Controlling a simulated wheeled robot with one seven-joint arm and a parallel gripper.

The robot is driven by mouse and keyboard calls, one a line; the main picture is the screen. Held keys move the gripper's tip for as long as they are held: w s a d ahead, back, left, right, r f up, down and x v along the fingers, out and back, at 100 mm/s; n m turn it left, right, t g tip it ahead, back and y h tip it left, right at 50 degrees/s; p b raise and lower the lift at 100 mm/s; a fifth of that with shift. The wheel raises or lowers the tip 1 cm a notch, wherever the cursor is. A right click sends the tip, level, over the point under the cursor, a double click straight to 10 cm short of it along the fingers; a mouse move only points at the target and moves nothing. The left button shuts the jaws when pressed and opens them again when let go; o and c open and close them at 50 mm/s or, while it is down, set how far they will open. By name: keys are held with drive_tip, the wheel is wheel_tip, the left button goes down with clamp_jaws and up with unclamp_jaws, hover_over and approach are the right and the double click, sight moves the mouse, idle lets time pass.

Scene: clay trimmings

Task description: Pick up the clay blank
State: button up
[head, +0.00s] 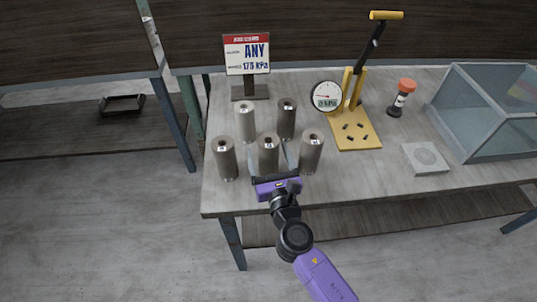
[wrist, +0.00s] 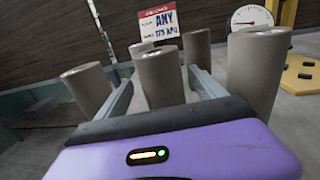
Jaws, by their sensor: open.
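Several grey clay blanks, upright cylinders with a dark hole in the top and small white labels, stand in two rows on the table. The front middle blank (head: 268,148) is also in the wrist view (wrist: 159,78). My gripper (head: 270,158) is open at the front row, its two fingers reaching along either side of that blank. The wrist view shows a gap between the blank and the fingers. The front left blank (head: 225,160) and front right blank (head: 311,152) stand just outside the fingers. Back left (head: 245,124) and back right (head: 287,120) blanks stand behind.
To the right are a yellow-based lever device (head: 370,140) with a round gauge (head: 326,96), an orange-capped bottle (head: 400,98), a grey square plate (head: 425,158) and a glass box (head: 490,115).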

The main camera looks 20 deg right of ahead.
drive_tip(key=w, duration=0.2)
drive_tip(key=w+d, duration=0.1)
drive_tip(key=w, duration=0.1)
drive_tip(key=shift+w, duration=0.15)
clamp_jaws()
